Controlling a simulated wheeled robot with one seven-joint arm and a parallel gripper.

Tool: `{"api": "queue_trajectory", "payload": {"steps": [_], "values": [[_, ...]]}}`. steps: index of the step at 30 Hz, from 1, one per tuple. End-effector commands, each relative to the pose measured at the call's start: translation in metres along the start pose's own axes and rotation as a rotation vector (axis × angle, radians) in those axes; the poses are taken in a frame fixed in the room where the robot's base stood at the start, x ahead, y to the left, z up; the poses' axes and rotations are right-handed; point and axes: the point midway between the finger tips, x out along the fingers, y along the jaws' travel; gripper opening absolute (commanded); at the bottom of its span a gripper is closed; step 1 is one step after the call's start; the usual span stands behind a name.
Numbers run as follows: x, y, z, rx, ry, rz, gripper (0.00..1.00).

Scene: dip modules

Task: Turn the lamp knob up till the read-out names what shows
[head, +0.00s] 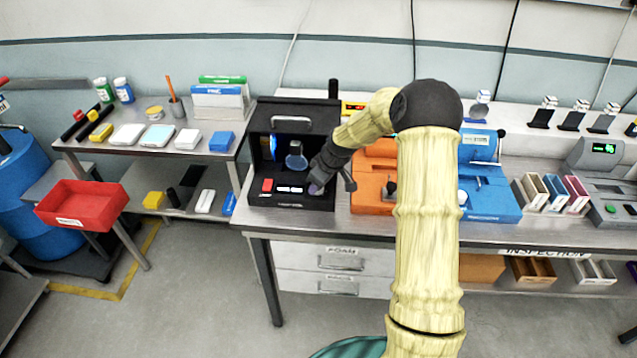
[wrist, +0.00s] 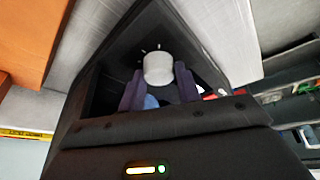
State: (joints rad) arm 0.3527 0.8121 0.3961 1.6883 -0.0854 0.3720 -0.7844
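The black lamp box (head: 262,118) stands open-fronted at the left end of the bench, with a blue glow inside and a round-based clear item (head: 296,158) in it. My gripper (head: 320,183) reaches down to the right of its front panel. In the wrist view, a pale round knob (wrist: 158,68) with tick marks around it sits between the two dark purple fingers of my gripper (wrist: 158,82). The fingers appear to press on both its sides. In the head view my gripper hides most of the knob. Small white patches (head: 284,188) on the panel are too small to read.
A red button (head: 267,185) is at the panel's left. An orange machine (head: 372,188) and a blue machine (head: 488,195) stand close on the right. A side table (head: 105,150) with small boxes and a red bin (head: 82,205) are at left. Floor in front is clear.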

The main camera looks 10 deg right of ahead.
Motion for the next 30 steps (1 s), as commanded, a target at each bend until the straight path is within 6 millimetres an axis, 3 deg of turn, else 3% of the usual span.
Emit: {"api": "queue_trajectory", "payload": {"steps": [14, 30], "values": [[0.0006, -0.0005, -0.0006, 0.063, -0.004, 0.028, 0.11], [0.0011, -0.0030, -0.0035, 0.434, -0.026, 0.185, 0.11]]}}
